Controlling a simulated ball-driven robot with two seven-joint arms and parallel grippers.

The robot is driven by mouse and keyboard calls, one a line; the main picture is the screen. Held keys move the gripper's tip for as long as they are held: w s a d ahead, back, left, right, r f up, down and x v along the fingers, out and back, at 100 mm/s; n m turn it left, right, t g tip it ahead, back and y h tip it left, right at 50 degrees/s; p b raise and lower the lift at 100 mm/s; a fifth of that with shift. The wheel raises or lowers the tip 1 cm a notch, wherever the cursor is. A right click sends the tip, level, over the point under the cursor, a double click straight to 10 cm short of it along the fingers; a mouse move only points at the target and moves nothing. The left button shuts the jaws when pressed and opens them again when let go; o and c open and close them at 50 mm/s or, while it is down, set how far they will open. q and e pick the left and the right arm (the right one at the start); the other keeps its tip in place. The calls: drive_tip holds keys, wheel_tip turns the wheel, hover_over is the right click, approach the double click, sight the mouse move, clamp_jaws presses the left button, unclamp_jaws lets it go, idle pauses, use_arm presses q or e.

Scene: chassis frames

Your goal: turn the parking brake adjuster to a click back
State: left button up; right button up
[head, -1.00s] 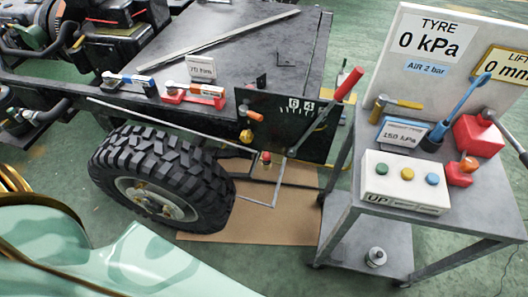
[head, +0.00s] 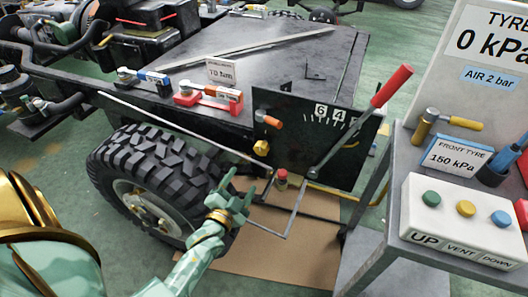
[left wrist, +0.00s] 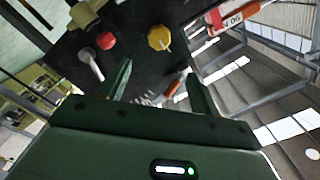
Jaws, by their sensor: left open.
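A dark panel (head: 290,145) at the truck's rear corner carries a yellow hexagonal knob (head: 261,147), probably the adjuster, and an orange-handled part (head: 267,119) above it. The yellow knob shows in the left wrist view (left wrist: 159,38) beyond my fingertips. A lever with a red grip (head: 390,88) rises across the panel's numbered scale (head: 330,114). My right gripper is not in view.
A treaded tyre (head: 160,170) stands left of the panel. A thin bent rod (head: 292,212) hangs below it. A grey trolley (head: 370,260) with a button box (head: 460,215) stands at the right. Torque tools (head: 208,97) lie on the chassis deck.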

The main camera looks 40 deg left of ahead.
use_arm(q)
drive_tip(key=b, duration=0.3)
approach(261, 151)
drive_tip(key=x, duration=0.5)
drive_tip(key=shift+a+f, duration=0.1)
drive_tip(key=shift+f, duration=0.15)
drive_tip(key=b+x, duration=0.2)
drive_tip(key=x, duration=0.4)
drive_tip(key=shift+r, duration=0.2)
drive_tip(key=shift+w, duration=0.1)
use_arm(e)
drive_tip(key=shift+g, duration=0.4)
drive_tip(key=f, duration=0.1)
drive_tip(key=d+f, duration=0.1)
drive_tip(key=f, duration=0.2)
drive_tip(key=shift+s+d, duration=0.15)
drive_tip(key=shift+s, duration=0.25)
use_arm(q)
drive_tip(key=c, duration=1)
